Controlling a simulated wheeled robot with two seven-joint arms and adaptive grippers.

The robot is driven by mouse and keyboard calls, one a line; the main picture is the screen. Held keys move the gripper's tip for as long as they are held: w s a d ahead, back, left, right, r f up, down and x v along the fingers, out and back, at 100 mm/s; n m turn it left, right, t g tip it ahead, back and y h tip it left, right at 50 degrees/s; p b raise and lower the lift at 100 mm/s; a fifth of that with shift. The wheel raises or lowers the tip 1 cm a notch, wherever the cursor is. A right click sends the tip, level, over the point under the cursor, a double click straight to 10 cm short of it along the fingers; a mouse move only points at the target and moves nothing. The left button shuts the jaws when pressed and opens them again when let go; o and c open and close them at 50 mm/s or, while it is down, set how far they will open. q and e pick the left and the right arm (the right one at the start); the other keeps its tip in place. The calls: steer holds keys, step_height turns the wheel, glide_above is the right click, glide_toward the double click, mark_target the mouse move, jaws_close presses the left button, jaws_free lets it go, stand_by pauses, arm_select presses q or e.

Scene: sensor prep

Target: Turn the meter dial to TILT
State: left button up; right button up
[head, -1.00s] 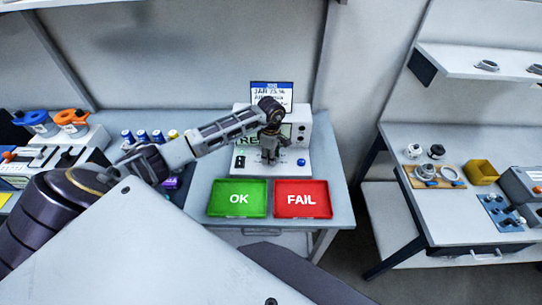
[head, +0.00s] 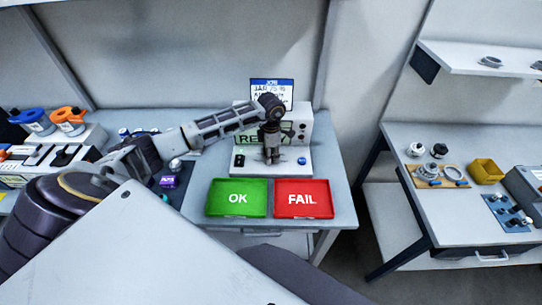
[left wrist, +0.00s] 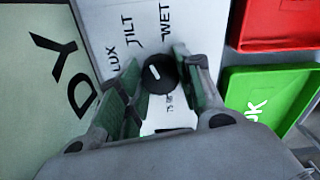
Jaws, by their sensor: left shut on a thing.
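The meter (head: 302,118) is a white box with a display on the bench's back part. Its black dial (left wrist: 160,75) shows in the left wrist view, with a short white mark. LUX, TILT and WET are printed beyond it. The mark slants up and left, roughly toward the TILT lettering; I cannot tell the exact setting. My left gripper (head: 271,152) points down in front of the meter. Its green-padded fingers (left wrist: 160,92) are shut on the dial, one on each side. In the head view the gripper hides the dial. My right gripper is not in view.
A green OK tray (head: 237,212) and a red FAIL tray (head: 303,213) lie empty in front of the meter. A job card (head: 271,88) stands behind it. A right-hand bench (head: 455,230) holds a yellow bin (head: 486,171) and small parts.

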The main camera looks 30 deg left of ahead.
arm_select(q)
steer(key=shift+n, duration=0.7)
steer(key=o, duration=1)
steer(key=shift+o, duration=0.2)
step_height(320, 180, up, 12)
stand_by(0.8)
